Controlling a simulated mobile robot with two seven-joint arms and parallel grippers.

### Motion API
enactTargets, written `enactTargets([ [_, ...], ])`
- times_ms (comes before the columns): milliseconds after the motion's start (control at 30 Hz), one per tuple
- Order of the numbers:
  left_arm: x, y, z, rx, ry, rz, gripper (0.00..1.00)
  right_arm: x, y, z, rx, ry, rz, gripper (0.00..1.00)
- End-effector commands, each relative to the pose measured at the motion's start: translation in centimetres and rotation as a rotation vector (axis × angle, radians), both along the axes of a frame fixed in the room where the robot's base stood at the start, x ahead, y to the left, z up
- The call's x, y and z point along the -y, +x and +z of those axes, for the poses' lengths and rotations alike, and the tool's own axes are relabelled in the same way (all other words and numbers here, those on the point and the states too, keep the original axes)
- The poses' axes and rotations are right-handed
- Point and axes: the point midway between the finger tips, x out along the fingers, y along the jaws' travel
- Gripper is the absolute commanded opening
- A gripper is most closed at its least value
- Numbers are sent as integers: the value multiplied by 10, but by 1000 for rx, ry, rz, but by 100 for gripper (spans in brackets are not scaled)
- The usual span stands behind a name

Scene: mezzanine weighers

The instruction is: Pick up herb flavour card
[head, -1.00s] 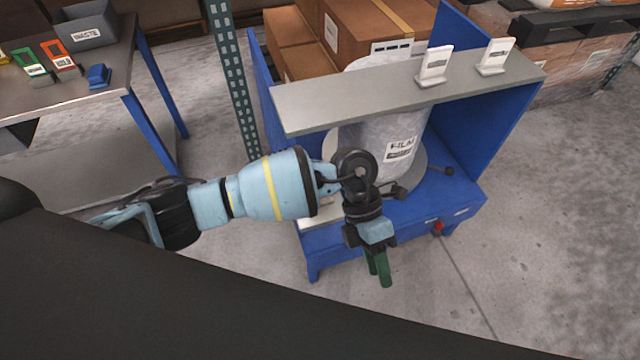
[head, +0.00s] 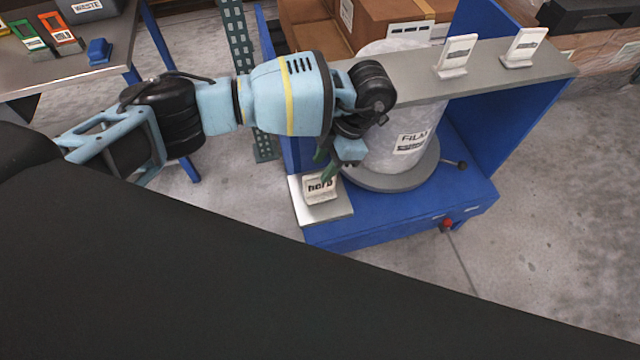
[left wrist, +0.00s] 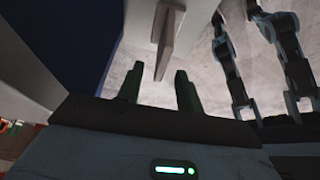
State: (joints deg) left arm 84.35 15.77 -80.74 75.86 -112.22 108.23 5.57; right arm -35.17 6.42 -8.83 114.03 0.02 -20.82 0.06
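The herb flavour card (head: 320,188) is a white card with dark "herb" lettering. It stands on a small pale plate (head: 338,211) at the left front corner of the blue stand. My left gripper (head: 325,165) is just above and behind it in the head view, and its green fingers partly overlap the card's top. In the left wrist view the two green fingers (left wrist: 159,88) are apart with nothing between them. A pale upright piece (left wrist: 168,42), probably the card nearly edge-on, shows just beyond the fingertips. My right gripper is not in view.
A film-wrapped drum (head: 405,120) stands on the blue stand (head: 420,212). A grey shelf (head: 420,85) above it bears two white card holders (head: 455,56). A red knob (head: 446,224) is on the stand's front. A table with coloured cards is at the left.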

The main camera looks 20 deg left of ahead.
Motion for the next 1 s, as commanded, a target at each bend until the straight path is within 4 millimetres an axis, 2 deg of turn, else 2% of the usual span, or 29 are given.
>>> enactTargets([
  [267, -4, -3, -12, -1, 1, 0, 36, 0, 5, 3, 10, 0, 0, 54],
  [600, -14, -14, -51, 0, 0, 0, 36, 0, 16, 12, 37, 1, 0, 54],
  [867, -15, -14, -54, 0, -1, -1, 36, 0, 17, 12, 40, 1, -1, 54],
  [900, -15, -14, -54, 1, -1, 0, 35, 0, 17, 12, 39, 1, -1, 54],
  [1000, -15, -14, -54, 1, -1, 0, 22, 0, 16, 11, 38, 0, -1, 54],
])
